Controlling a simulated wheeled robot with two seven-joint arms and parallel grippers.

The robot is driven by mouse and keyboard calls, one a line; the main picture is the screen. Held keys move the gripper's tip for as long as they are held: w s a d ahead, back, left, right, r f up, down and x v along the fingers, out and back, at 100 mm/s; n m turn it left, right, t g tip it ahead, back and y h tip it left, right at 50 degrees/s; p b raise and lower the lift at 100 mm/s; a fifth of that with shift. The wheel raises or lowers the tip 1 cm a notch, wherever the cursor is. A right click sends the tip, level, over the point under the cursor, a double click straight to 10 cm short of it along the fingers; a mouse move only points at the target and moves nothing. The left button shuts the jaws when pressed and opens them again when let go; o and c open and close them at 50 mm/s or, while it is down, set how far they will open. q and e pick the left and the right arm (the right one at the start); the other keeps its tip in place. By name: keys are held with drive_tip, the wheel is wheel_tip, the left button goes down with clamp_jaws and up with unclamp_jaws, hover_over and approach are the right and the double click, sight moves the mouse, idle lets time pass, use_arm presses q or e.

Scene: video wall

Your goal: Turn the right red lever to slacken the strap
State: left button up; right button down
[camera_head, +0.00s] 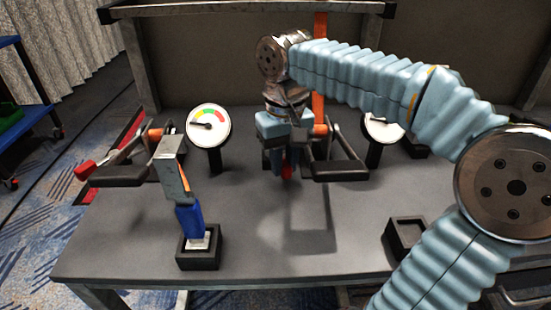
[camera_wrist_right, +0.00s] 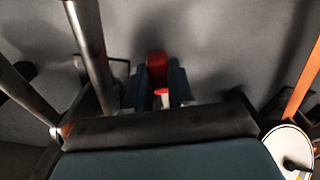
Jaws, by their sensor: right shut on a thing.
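My right arm reaches across from the right, and its right gripper (camera_head: 286,165) points down at the middle of the table. In the right wrist view its fingers (camera_wrist_right: 157,90) are shut around the red lever handle (camera_wrist_right: 157,68). My wrist hides part of the ratchet. My left gripper is not in view.
A second ratchet with a red lever (camera_head: 86,169) sits at the left. A white gauge (camera_head: 208,124) stands between; another gauge (camera_head: 384,128) is partly hidden by my arm. A blue-handled tool (camera_head: 190,218) stands in a black holder (camera_head: 198,262). The table's front middle is clear.

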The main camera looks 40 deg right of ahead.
drive_tip(key=shift+f, duration=0.15)
drive_tip(key=c, duration=1.1)
unclamp_jaws()
drive_tip(key=shift+o, duration=0.7)
